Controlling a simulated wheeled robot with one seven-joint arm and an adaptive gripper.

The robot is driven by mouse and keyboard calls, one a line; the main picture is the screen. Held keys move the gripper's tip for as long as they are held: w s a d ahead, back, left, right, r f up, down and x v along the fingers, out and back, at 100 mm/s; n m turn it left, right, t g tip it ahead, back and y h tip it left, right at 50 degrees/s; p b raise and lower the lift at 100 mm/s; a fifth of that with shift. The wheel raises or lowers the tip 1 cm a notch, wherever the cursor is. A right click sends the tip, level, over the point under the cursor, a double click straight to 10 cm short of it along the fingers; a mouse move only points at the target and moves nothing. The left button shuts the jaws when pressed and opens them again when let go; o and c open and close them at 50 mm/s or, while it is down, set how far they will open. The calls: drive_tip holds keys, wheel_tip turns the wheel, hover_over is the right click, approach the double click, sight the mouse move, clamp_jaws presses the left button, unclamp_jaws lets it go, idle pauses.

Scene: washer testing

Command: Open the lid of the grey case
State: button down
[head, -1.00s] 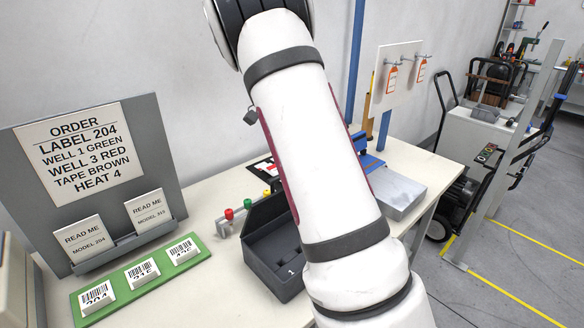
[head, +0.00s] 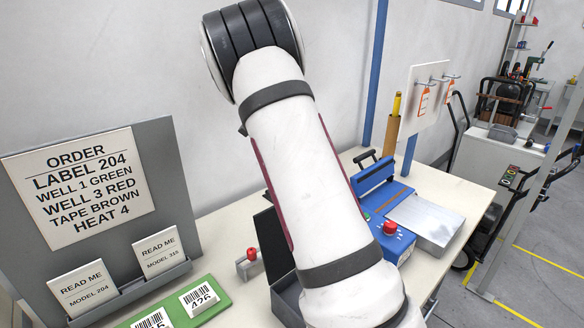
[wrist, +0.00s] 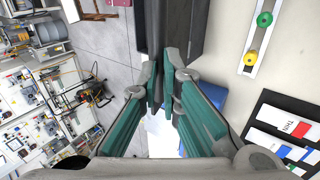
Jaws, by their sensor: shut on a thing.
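The dark grey case (head: 284,301) sits on the bench in the head view, largely hidden behind my arm. Its lid (head: 270,240) stands raised at the back of the case, partly covered by my arm. In the wrist view my gripper (wrist: 167,102) has its teal-padded fingers closed around a dark grey panel (wrist: 182,22), which looks like part of the lid. My gripper itself is hidden in the head view. The inside of the case is mostly hidden now.
A red knob (head: 251,254) stands left of the case. A green strip with label blocks (head: 198,299) lies front left, below the order board (head: 80,180). A blue machine with a red button (head: 390,228) stands to the right. Green (wrist: 264,19) and yellow knobs show in the wrist view.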

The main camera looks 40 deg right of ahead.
drive_tip(key=shift+s+a+f+g, duration=0.1)
drive_tip(key=shift+f+g, duration=0.2)
drive_tip(key=shift+f, duration=0.95)
drive_tip(key=c, duration=1.3)
unclamp_jaws()
drive_tip(key=shift+f, duration=0.1)
drive_tip(key=shift+c, duration=0.3)
drive_tip(key=shift+w+r, duration=0.25)
drive_tip(key=shift+r, duration=0.1)
drive_tip(key=shift+c, duration=0.6)
drive_tip(key=v, duration=0.5)
drive_tip(key=shift+w+r, duration=0.15)
drive_tip(key=shift+r, duration=0.2)
drive_tip(key=shift+c, duration=0.9)
drive_tip(key=shift+w+r, duration=0.4)
drive_tip(key=shift+r, duration=0.25)
